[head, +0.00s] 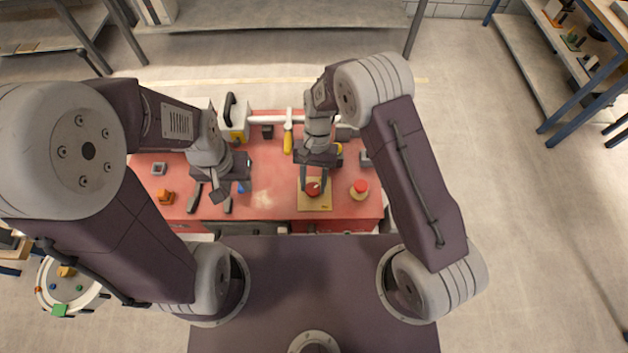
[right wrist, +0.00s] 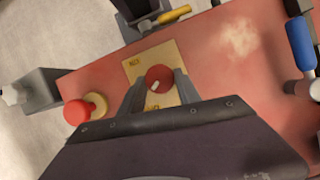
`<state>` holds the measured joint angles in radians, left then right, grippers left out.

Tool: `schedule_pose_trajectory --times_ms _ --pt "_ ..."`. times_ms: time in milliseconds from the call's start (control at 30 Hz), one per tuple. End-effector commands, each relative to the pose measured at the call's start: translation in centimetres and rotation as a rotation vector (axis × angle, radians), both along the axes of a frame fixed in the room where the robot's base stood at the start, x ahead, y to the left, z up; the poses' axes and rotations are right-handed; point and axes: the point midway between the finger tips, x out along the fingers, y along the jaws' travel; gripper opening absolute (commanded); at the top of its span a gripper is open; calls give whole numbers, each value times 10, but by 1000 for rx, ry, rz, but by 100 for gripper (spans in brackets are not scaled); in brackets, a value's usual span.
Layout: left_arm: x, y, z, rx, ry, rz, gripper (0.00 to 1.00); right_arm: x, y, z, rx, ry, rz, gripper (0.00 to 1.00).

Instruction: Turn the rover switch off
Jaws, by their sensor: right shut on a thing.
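The switch is a round red knob (head: 313,189) on a tan plate (head: 314,206) at the front right of the red table. The knob (right wrist: 158,75) also shows in the right wrist view, with a short white mark on its lower left part. My right gripper (right wrist: 159,85) is shut on the knob, one finger on each side. It comes down from above in the head view (head: 313,184). My left gripper (head: 211,202) is open and empty over the left part of the table.
A red button on a tan base (head: 360,189) stands just right of the plate. An orange part (head: 166,197) and a small grey square (head: 159,168) lie at the left. A white box with a black handle (head: 234,125) and a yellow-handled tool (head: 288,140) are at the back.

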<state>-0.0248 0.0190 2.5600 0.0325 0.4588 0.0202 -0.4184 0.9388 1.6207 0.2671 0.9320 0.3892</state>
Motion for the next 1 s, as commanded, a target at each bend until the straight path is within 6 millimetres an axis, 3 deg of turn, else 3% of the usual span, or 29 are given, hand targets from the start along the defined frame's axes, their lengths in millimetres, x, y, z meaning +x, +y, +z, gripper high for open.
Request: schedule_pose_trajectory --times_ms 400,933,967,1000 --pt "0 0 4 0 0 0 36 1 2 1 2 -2 165 0" --pt "0 0 4 0 0 0 36 0 2 1 1 -1 186 0" --pt "0 0 4 0 0 0 36 0 2 1 1 -1 186 42" --pt "0 0 4 0 0 0 36 0 2 0 1 -1 186 53"
